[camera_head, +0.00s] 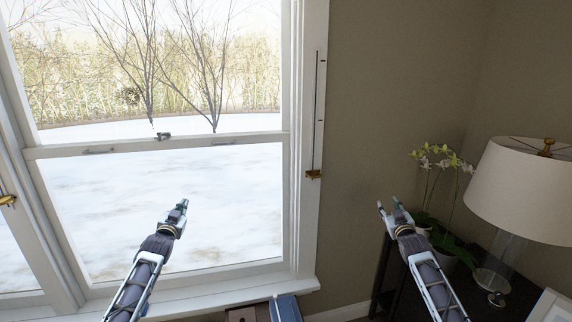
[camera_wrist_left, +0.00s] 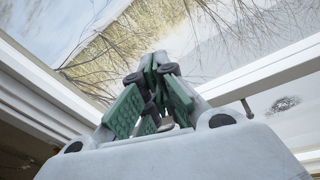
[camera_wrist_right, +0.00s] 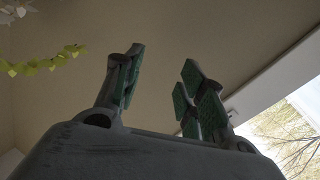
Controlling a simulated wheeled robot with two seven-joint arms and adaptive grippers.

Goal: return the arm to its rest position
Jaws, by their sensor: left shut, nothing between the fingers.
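My left gripper (camera_head: 182,205) is raised in front of the lower window pane in the head view. Its fingers are closed together with nothing between them, as the left wrist view shows (camera_wrist_left: 160,75). My right gripper (camera_head: 390,206) is raised in front of the beige wall, right of the window. Its fingers stand apart and empty, which also shows in the right wrist view (camera_wrist_right: 158,85). Both arms reach up from the bottom edge of the head view.
A window (camera_head: 296,200) with a white frame fills the left side. A lamp (camera_head: 525,190) and a potted orchid (camera_head: 440,230) stand on a dark table at the right, close to my right arm. Blue and brown objects (camera_head: 284,308) sit low below the sill. Bare wall (camera_head: 370,110) lies between window and lamp.

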